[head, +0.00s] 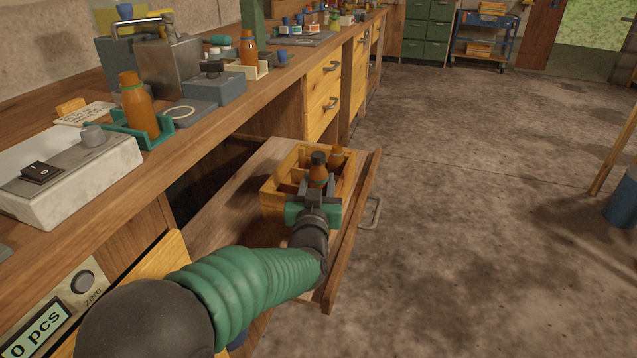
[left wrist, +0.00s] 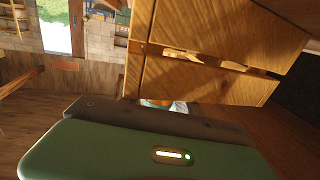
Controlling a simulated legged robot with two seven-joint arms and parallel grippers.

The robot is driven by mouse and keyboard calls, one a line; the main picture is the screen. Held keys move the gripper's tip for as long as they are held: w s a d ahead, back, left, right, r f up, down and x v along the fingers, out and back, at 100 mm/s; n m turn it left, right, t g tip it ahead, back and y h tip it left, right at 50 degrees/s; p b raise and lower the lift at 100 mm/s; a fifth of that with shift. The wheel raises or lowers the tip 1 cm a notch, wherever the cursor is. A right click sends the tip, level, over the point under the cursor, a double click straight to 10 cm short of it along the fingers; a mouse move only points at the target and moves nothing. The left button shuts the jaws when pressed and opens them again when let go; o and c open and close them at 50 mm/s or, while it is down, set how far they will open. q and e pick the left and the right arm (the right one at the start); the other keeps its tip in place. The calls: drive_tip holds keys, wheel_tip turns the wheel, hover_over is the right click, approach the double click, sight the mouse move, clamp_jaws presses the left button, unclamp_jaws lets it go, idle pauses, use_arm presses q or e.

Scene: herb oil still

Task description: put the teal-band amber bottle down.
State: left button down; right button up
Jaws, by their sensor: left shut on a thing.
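Another amber bottle (head: 137,102) with a green band stands in a teal holder on the bench. In the left wrist view the crate's wall (left wrist: 205,80) fills the upper right. My right gripper is out of view.
The drawer's front board (head: 345,235) and handle (head: 371,212) stick out over the floor. The bench carries a white switch box (head: 75,180), a grey block (head: 215,86) and a metal tank (head: 170,65).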

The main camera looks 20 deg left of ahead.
use_arm(q)
drive_tip(key=c, duration=0.9)
unclamp_jaws()
drive_tip(key=shift+s+f, duration=0.1)
drive_tip(key=shift+f, duration=0.35)
drive_tip(key=shift+o, duration=0.2)
drive_tip(key=shift+r+p, duration=0.3)
drive_tip(key=shift+r, duration=0.1)
drive_tip(key=s+d+p, duration=0.2)
drive_tip(key=s+p, duration=0.2)
drive_tip(key=s, duration=0.7)
drive_tip(key=shift+s+r, duration=0.35)
drive_tip(key=shift+r, duration=0.1)
drive_tip(key=shift+d, duration=0.1)
